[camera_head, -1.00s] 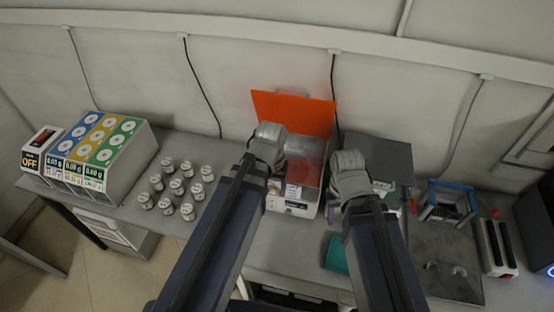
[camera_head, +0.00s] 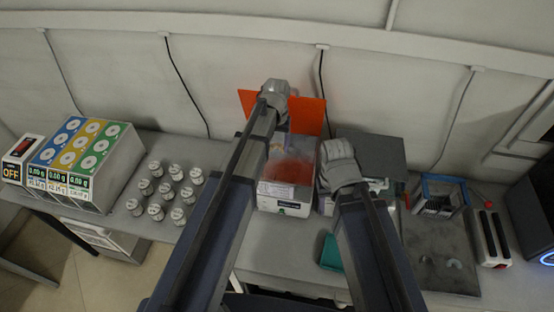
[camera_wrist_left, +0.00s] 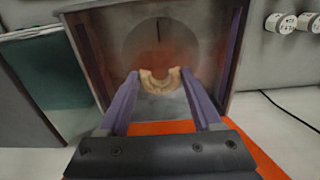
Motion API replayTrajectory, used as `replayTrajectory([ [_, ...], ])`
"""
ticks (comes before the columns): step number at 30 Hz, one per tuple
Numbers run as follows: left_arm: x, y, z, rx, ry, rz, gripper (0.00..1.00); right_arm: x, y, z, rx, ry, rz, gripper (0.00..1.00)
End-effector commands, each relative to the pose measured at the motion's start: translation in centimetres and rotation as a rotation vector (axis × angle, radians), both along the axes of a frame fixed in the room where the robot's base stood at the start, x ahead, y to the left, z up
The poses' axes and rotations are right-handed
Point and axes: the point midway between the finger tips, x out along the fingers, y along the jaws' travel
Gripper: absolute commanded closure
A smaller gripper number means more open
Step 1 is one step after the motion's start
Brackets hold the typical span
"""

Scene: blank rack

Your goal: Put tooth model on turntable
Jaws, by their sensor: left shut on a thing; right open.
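The tooth model (camera_wrist_left: 160,80) is a cream, horseshoe-shaped piece between the fingertips of my left gripper (camera_wrist_left: 160,78) in the left wrist view. My left gripper is shut on it and holds it over the open box. The turntable (camera_wrist_left: 160,42) looks like a round grey disc inside the box, beyond the model; I cannot tell the gap between them. In the head view my left gripper (camera_head: 275,90) is in front of the orange lid, its fingers hidden by the wrist. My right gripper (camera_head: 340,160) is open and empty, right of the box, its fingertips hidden.
The box (camera_head: 288,208) stands open with its orange lid (camera_head: 312,113) raised. A grey device (camera_head: 372,150) is close on its right. Several small jars (camera_head: 156,212) and a coloured dispenser unit (camera_head: 112,165) stand left. A grey tray (camera_head: 435,245) and teal item (camera_head: 333,255) lie right.

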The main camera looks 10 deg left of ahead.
Motion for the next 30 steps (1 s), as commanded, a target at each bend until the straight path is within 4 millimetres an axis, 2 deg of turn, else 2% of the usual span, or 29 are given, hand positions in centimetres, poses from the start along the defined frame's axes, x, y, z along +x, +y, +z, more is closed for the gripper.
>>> replayTrajectory([
  [1, 1.4, -0.1, 0.0, 0.0, 0.0, 0.0, 0.86, 0.0, 0.0, 0.0, 0.0, 0.0, 0.0, 0.5],
  [2, 1.9, -0.2, 0.0, 0.0, 0.0, 0.0, 0.86, 0.0, 0.0, 0.0, 0.0, 0.0, 0.0, 0.5],
  [3, 1.3, -0.2, -1.5, 0.0, 0.0, 0.0, 0.86, 0.0, 0.0, -1.5, 0.0, 0.0, 0.001, 0.5],
  [12, 1.2, -0.4, -6.3, 0.0, 0.0, -0.001, 0.86, 0.0, 0.0, -6.3, -0.002, 0.0, 0.008, 0.5],
  [23, 1.2, -0.4, -7.2, 0.0, 0.0, -0.001, 0.86, 0.0, 0.0, -7.2, -0.002, 0.0, 0.007, 0.5],
  [30, 1.2, -0.5, -10.2, 0.0, 0.0, -0.001, 0.86, 0.0, 0.0, -10.2, -0.001, 0.0, 0.006, 0.5],
])
